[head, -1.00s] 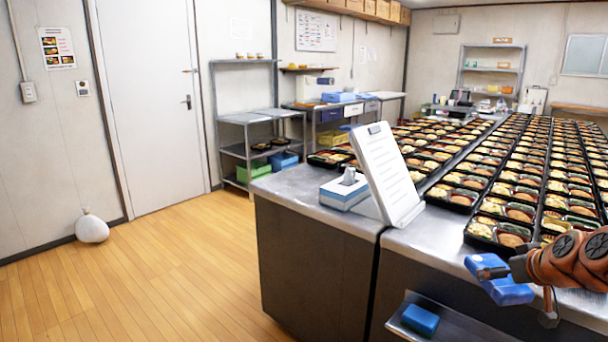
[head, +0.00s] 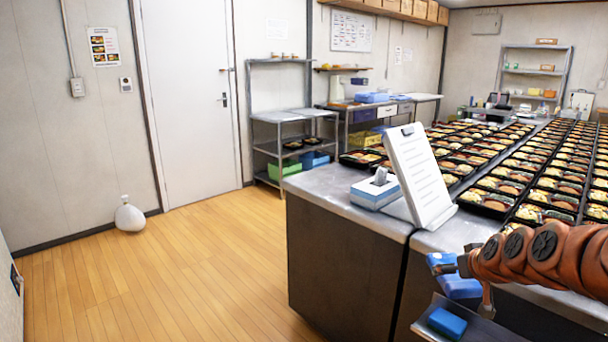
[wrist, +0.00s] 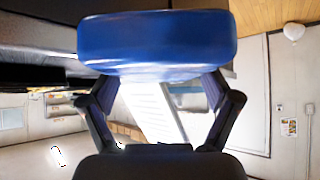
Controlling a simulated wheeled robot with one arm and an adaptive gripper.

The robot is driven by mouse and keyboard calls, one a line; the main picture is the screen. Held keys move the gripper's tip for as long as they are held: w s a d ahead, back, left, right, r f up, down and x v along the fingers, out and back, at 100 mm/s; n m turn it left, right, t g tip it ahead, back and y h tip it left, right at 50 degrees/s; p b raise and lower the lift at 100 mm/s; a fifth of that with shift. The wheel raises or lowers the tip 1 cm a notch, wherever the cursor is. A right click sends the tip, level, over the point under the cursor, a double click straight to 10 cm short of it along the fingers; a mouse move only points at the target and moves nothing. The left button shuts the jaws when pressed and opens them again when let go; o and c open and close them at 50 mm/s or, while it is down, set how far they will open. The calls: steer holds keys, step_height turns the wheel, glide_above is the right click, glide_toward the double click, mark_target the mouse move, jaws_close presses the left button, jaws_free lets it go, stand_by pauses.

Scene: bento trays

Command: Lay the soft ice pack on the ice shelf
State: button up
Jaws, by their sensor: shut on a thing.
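The soft ice pack (head: 461,288) is blue and sits in my gripper (head: 452,267), in front of the counter's near edge at the lower right of the head view. In the wrist view the pack (wrist: 157,45) fills the top middle, with the fingers of my gripper (wrist: 157,82) shut on it from both sides. The ice shelf (head: 478,331) is a metal ledge low on the counter's side, cut off by the lower edge of the head view. A blue block (head: 446,322) lies on it. The held pack is above the shelf and apart from it.
The steel counter (head: 335,190) bears a clipboard stand (head: 420,180), a tissue box (head: 375,192) and many bento trays (head: 490,200). The wooden floor (head: 190,270) at left is clear.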

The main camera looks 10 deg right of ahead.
steer(key=w+a+f, duration=0.3)
steer(key=w+a, duration=0.1)
steer(key=a, duration=0.5)
steer(key=w+a+f+n+y, duration=0.1)
steer(key=w+a+f, duration=0.3)
steer(key=a, duration=0.5)
steer(key=w+a+f, duration=0.3)
steer(key=w+a, duration=0.1)
steer(key=a, duration=0.5)
steer(key=s+r+p, duration=0.3)
steer(key=r+p, duration=0.4)
steer(key=r, duration=0.1)
steer(key=s+r+p, duration=0.2)
steer(key=r+p, duration=0.4)
steer(key=r, duration=0.2)
steer(key=shift+s+p, duration=0.35)
steer(key=shift+s, duration=0.05)
steer(key=shift+a+f, duration=0.1)
steer(key=shift+a, duration=0.1)
